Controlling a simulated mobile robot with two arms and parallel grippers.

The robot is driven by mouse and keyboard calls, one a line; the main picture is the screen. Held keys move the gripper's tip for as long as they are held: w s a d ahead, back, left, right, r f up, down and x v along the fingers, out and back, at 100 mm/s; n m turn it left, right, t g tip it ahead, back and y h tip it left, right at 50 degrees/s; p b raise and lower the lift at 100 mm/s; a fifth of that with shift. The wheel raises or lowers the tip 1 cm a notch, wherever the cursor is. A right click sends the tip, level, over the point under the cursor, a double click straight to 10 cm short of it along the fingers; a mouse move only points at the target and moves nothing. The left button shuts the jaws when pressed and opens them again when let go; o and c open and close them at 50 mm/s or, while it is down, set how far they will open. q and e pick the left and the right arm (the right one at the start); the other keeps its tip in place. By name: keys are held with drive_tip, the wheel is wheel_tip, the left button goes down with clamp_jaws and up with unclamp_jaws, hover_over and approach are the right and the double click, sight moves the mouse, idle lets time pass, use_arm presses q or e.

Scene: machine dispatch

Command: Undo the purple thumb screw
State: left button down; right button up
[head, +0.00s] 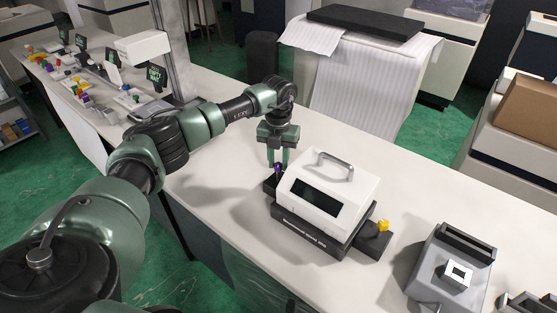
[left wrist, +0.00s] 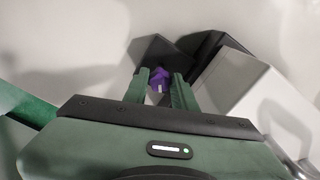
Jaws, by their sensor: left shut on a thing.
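The purple thumb screw (head: 278,169) stands on the left end of the black base (head: 298,235) of a white device (head: 331,187). My left gripper (head: 278,162) points down over that end, with its fingers on either side of the screw. The left wrist view also shows the purple screw (left wrist: 158,78) between the tips of my left gripper (left wrist: 159,80), which is shut on it. The fingers partly cover the screw. A yellow thumb screw (head: 383,226) stands on the right end of the base. My right gripper is not in view.
The white device has a handle (head: 333,164) on top, close to the right of my left gripper. A grey machine (head: 450,268) stands at the right of the white table (head: 222,200). Small coloured parts and a post stand at the far left. The table's front left is clear.

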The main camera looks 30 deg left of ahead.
use_arm(q)
drive_tip(key=n, duration=0.3)
drive_tip(key=shift+r+n+p, duration=0.1)
drive_tip(key=shift+n+p, duration=0.3)
drive_tip(key=n+p, duration=0.1)
drive_tip(key=n, duration=0.2)
drive_tip(key=shift+n, duration=0.3)
drive_tip(key=n+p, duration=0.1)
drive_tip(key=n, duration=0.2)
drive_tip(key=shift+n, duration=0.3)
drive_tip(key=n+p, duration=0.2)
drive_tip(key=n, duration=0.1)
drive_tip(key=shift+s+n, duration=0.1)
drive_tip(key=shift+n, duration=0.2)
drive_tip(key=n+p, duration=0.3)
drive_tip(key=n, duration=0.3)
drive_tip(key=shift+r, duration=0.1)
drive_tip(key=n+p, duration=0.3)
drive_tip(key=n, duration=0.2)
drive_tip(key=shift+n+p, duration=0.3)
drive_tip(key=shift+p, duration=0.1)
